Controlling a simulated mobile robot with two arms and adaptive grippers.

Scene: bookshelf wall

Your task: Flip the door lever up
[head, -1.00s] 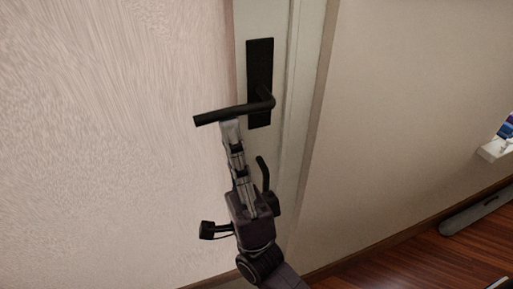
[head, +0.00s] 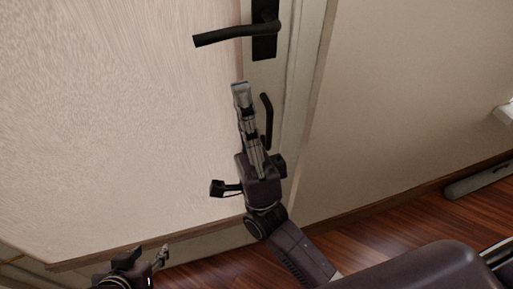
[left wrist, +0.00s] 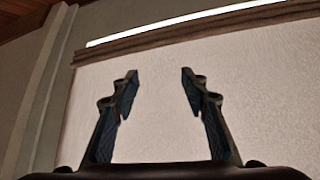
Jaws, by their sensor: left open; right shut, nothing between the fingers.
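The black door lever (head: 222,36) is at the top of the head view. It reaches left from its black plate (head: 264,46), its free end slightly lower than the plate end in the picture. My right gripper (head: 241,88) is shut and empty. Its tip points up below the lever, with a clear gap between them. My left gripper (head: 161,257) is low at the left of the head view, away from the lever. In the left wrist view its two fingers (left wrist: 159,88) are spread with nothing between them.
The pale door panel (head: 110,120) fills the left. A light frame (head: 307,100) and a beige wall (head: 410,90) are to the right. Wooden floor (head: 370,225) and a grey object (head: 480,181) by the skirting lie at lower right.

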